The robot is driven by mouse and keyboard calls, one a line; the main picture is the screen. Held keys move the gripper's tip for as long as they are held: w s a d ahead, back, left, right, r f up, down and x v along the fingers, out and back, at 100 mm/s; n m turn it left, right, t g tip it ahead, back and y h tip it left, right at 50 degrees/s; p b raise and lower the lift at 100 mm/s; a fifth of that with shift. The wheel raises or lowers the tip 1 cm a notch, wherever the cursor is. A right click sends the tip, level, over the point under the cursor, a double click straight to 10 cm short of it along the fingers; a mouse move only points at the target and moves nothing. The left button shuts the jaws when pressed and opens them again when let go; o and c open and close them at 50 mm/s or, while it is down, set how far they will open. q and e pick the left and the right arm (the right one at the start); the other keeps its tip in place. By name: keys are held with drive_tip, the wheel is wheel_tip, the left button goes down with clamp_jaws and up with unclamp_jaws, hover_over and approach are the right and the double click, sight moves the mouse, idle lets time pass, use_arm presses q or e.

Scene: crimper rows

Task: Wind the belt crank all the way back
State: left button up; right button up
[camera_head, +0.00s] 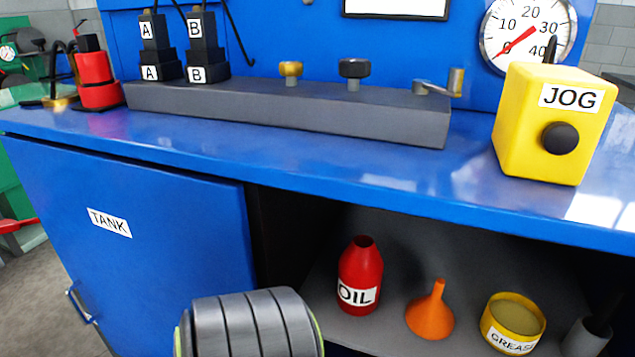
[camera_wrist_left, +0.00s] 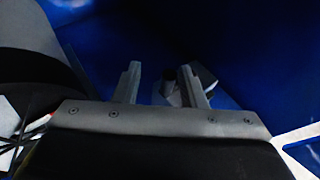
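A small crank with a brass-coloured upright handle (camera_head: 455,82) sits at the right end of the grey block on the blue bench. No label marks it, so I cannot tell whether it is the belt crank. My left gripper (camera_wrist_left: 160,88) shows only in the left wrist view. Neither gripper shows in the head view, and my right gripper is in no view.
The grey block (camera_head: 290,112) also bears a brass knob (camera_head: 291,69) and a black knob (camera_head: 354,68). A yellow JOG box (camera_head: 520,110) stands right of it. Below are a shut TANK door (camera_head: 150,240) and an open shelf with a red OIL bottle (camera_head: 360,272) and orange funnel (camera_head: 430,315).

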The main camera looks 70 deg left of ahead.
use_arm(q)
drive_tip(key=p+v, duration=0.4)
drive_tip(key=v, duration=0.7)
drive_tip(key=s+d+f+n+g+h+b, duration=0.1)
drive_tip(key=s+n+g, duration=0.4)
drive_tip(key=n, duration=1.2)
drive_tip(key=s+d+f+n+g+h+b, duration=0.2)
drive_tip(key=s+f+n+g, duration=0.3)
drive_tip(key=s+n, duration=0.6)
drive_tip(key=d+n+b, duration=0.1)
drive_tip(key=n, duration=0.6)
drive_tip(key=shift+s+d+h, duration=0.2)
drive_tip(key=shift+d+h, duration=0.1)
drive_tip(key=shift+d, duration=0.05)
